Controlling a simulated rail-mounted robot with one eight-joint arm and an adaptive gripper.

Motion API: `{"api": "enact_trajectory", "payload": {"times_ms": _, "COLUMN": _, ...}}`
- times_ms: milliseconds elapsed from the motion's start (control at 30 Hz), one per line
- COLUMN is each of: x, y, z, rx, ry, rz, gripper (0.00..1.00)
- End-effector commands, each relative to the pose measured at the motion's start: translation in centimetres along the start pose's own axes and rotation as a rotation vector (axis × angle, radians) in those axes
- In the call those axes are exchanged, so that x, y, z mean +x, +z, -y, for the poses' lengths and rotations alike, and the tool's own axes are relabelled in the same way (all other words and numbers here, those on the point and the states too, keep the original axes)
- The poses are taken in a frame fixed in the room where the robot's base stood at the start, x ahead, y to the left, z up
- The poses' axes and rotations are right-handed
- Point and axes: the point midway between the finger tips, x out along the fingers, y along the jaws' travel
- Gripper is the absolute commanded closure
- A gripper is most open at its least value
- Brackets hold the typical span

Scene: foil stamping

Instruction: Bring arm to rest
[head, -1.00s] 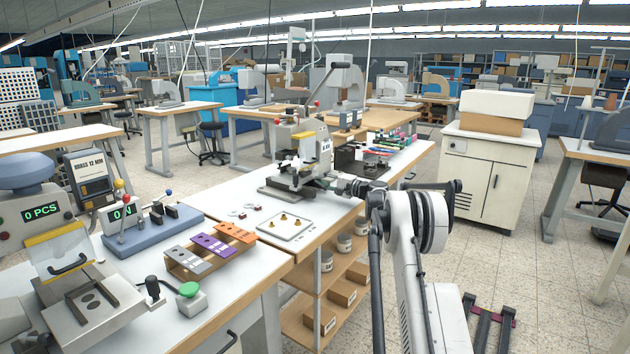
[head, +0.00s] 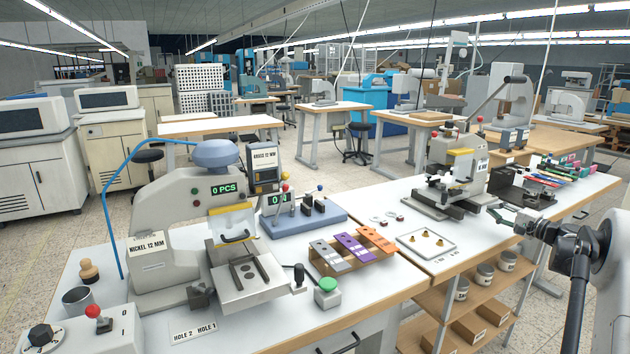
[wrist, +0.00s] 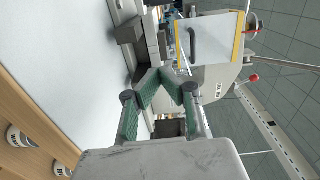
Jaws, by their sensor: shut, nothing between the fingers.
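My arm reaches in from the right edge of the head view. My gripper (head: 492,212) points at the small press (head: 462,172) with the yellow-edged guard, on the right-hand bench. In the wrist view my gripper (wrist: 168,76) has its green-padded fingers drawn together at the tips, with nothing held. The press with its clear, yellow-edged guard (wrist: 212,42) fills the space just beyond the fingertips. I cannot tell whether the fingertips touch the press.
A tray (head: 427,255) with small brass pieces lies on the bench before the press. A rack (head: 338,272) of coloured strips, a green button (head: 326,286) and a larger press (head: 165,240) stand to the left. Shelves with jars (head: 485,274) are below.

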Motion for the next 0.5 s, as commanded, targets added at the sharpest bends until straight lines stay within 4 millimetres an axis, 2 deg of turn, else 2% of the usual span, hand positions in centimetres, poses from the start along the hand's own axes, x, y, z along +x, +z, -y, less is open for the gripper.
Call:
{"api": "enact_trajectory", "payload": {"times_ms": 233, "x": 3.4, "y": 7.5, "z": 5.2, "rx": -0.069, "ry": 0.130, "rz": 0.056, "gripper": 1.00}}
{"api": "enact_trajectory", "payload": {"times_ms": 500, "x": 4.9, "y": 17.1, "z": 10.0, "rx": -0.169, "ry": 0.282, "rz": 0.119, "gripper": 1.00}}
